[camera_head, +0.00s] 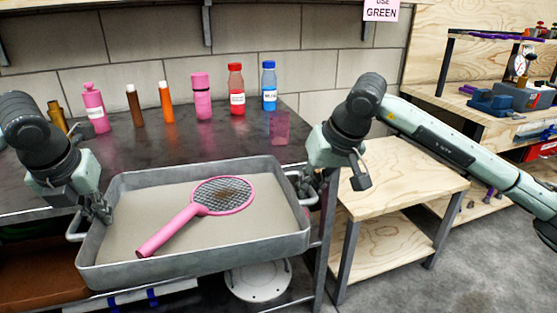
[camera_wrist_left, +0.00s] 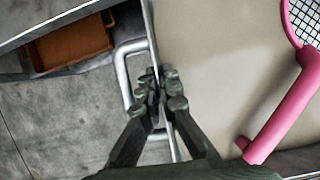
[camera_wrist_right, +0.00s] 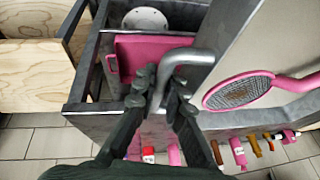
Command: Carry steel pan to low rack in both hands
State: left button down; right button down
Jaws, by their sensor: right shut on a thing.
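The steel pan (camera_head: 200,262) is a wide, shallow grey tray with a pale inside and a bar handle at each end. It is at the front of the dark bench in the head view. My right gripper (camera_head: 308,188) is shut on the right-end handle (camera_wrist_right: 190,56). My left gripper (camera_head: 97,218) is at the left end; in the left wrist view its fingertips are on either side of the pan's wall, beside the left handle (camera_wrist_left: 122,72). Whether they are closed on it is unclear.
Several bottles, including a red one (camera_head: 237,92) and a blue one (camera_head: 269,88), stand along the bench's back (camera_head: 215,142). A low wooden rack (camera_head: 400,180) with two shelves stands to the right. Below the pan is a white round lid (camera_head: 260,284). Open floor lies at lower right.

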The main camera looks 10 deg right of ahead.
aim_at(392, 176)
jog(key=k+l, duration=0.15)
jog(key=u, duration=4.05)
jog(key=k, duration=0.7)
jog(key=j+z, duration=0.05)
jog(key=j, duration=0.05)
